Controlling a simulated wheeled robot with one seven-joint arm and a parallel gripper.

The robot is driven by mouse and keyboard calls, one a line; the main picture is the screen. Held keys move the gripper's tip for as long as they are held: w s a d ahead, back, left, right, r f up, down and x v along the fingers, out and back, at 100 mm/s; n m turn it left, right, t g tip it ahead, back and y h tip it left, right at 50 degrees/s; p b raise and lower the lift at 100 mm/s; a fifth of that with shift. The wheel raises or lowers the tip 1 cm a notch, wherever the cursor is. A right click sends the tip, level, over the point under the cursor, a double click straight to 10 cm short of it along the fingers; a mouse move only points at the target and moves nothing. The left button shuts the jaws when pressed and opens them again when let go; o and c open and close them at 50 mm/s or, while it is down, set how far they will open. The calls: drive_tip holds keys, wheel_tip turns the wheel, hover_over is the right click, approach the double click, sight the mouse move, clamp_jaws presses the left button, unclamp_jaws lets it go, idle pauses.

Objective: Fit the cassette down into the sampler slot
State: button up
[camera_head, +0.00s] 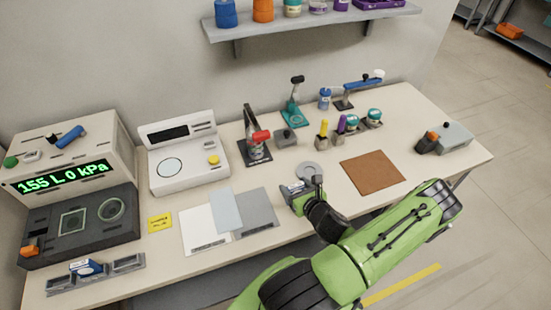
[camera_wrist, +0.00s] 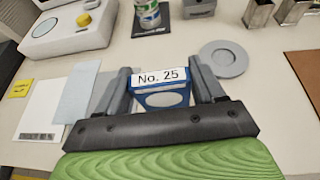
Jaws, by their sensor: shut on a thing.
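The cassette (camera_wrist: 165,99) is blue with a white label reading "No. 25" and a pale oval window. My gripper (camera_wrist: 163,84) is shut on it, with one dark finger at each side. In the head view my gripper (camera_head: 303,186) holds the cassette above the table's front middle, largely hidden by the hand. The sampler (camera_head: 68,180), with a green "155 L 0 kPa" display, stands at the far left, well away from my gripper. Its dark deck has a square frame (camera_head: 73,223) and a round ring (camera_head: 111,209); I cannot tell how deep either is.
A metal rack (camera_head: 128,263) at the front left holds a blue-and-white piece (camera_head: 86,267). A white instrument (camera_head: 182,160), flat sheets (camera_head: 205,230) and a yellow note (camera_head: 159,222) lie between sampler and gripper. A grey disc (camera_head: 309,170) and brown mat (camera_head: 373,173) are nearby.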

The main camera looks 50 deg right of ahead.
drive_tip(key=shift+s+d+f+m+h, duration=0.1)
drive_tip(key=shift+s+d+m+h, duration=0.2)
drive_tip(key=shift+s, duration=0.35)
drive_tip(key=shift+w+d+f+g+b, duration=0.2)
drive_tip(key=shift+d+g+b, duration=0.05)
drive_tip(key=shift+g+b, duration=0.05)
drive_tip(key=b+x, duration=0.4)
drive_tip(key=b, duration=0.1)
drive_tip(key=w+d, duration=0.2)
drive_tip(key=w, duration=0.2)
drive_tip(key=w+d+f, duration=0.1)
drive_tip(key=w+d, duration=0.1)
drive_tip(key=w, duration=0.2)
drive_tip(key=w+d, duration=0.2)
drive_tip(key=w, duration=0.2)
drive_tip(key=shift+d+f, duration=0.3)
drive_tip(key=shift+f, duration=0.1)
